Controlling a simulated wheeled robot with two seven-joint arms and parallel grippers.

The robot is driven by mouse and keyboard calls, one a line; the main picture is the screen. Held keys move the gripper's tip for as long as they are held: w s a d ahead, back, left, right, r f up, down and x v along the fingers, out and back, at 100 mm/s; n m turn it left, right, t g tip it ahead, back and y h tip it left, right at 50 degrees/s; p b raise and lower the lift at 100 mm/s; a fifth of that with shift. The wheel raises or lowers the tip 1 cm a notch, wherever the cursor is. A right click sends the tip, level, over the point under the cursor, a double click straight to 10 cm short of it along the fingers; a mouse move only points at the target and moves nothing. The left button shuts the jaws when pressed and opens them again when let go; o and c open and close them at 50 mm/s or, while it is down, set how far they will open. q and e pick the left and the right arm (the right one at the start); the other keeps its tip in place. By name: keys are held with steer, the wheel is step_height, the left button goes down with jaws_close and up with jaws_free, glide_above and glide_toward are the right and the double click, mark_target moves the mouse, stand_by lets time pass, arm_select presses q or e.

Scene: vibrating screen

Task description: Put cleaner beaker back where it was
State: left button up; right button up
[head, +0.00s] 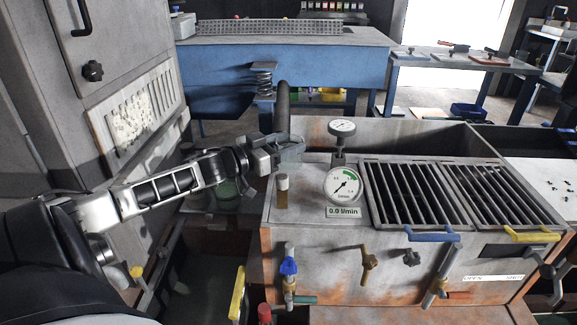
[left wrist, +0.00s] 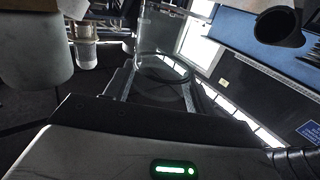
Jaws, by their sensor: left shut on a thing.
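My left gripper (head: 280,152) is shut, raised above the left end of the grey machine top, in front of the dark upright pipe. In the left wrist view a clear glass vessel (left wrist: 165,68), which looks like the cleaner beaker, sits between its fingers (left wrist: 160,95). Its round rim or base shows as a dark ring. In the head view the beaker is hard to make out against the gripper. My right gripper is not in view.
A greenish container (head: 228,190) shows beneath my left arm. A blue vibrating screen (head: 220,70) stands behind.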

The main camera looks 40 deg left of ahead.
arm_select(q)
steer(key=shift+w+a+f, duration=0.3)
steer(key=shift+w+f, duration=0.35)
steer(key=shift+f, duration=0.2)
steer(key=shift+w+f+b, duration=0.1)
steer(key=shift+f+b, duration=0.45)
steer(key=shift+f, duration=1.1)
steer(key=shift+f, duration=0.1)
steer(key=o, duration=1)
